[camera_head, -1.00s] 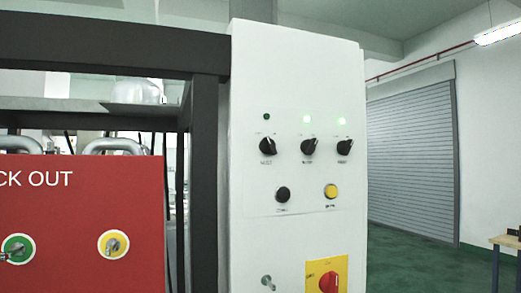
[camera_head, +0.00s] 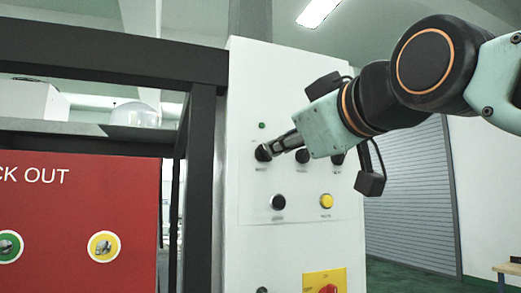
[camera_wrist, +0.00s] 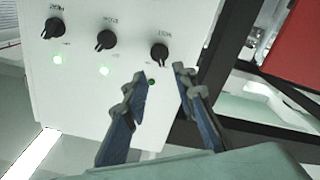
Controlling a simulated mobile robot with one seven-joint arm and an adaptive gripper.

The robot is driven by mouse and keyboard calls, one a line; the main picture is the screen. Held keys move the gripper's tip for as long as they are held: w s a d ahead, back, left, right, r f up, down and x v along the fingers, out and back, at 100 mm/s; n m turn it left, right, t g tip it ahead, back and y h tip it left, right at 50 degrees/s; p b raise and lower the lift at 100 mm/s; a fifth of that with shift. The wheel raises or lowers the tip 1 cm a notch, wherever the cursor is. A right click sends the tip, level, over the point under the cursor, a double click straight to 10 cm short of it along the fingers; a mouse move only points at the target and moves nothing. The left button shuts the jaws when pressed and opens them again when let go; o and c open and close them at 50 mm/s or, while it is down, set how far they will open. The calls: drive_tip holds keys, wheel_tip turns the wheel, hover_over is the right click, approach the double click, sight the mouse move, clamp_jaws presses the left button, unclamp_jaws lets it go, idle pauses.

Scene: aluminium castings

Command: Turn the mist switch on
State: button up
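A white control panel (camera_head: 290,75) carries a row of three black rotary switches with labels too small to read surely. The left switch (camera_head: 263,153) has a dark green, unlit lamp (camera_head: 262,126) above it. My gripper (camera_head: 274,148) is at this left switch, its tips close to the knob. In the wrist view the picture is turned over, and the same switch (camera_wrist: 159,52) lies just beyond and between the fingertips. My gripper (camera_wrist: 160,76) is open there, with nothing held; contact cannot be told. The unlit lamp (camera_wrist: 152,82) shows between the fingers.
The middle switch (camera_head: 302,156) and right switch (camera_head: 338,158) are close beside; their lamps glow in the wrist view. Below are a black button (camera_head: 278,202), a yellow button (camera_head: 326,201) and a red rotary switch on yellow (camera_head: 325,286). A dark frame post (camera_head: 201,190) stands left.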

sight(266, 151)
drive_tip(key=p+x, duration=0.1)
drive_tip(key=x, duration=0.7)
drive_tip(key=shift+w, duration=0.1)
drive_tip(key=shift+f, duration=0.1)
clamp_jaws()
